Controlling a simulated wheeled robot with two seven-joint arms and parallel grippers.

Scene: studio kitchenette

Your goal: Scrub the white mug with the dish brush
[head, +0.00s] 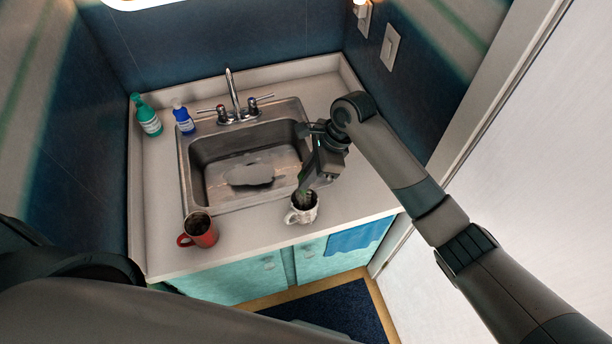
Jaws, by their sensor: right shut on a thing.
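The white mug (302,214) stands upright on the counter in front of the sink, its handle to the left. Dark marks show on its side. My right gripper (308,184) points down just above the mug, shut on what looks like the dish brush. The brush is mostly hidden by the fingers and the mug. Its lower end appears to reach into the mug's mouth; I cannot tell whether it touches the inside. My left gripper is out of view.
A red mug (203,237) stands on the counter to the left. The steel sink (204,186) has a faucet (235,97) behind it. A green bottle (149,121) and a blue bottle (184,122) stand at the back left. The counter right of the white mug is clear.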

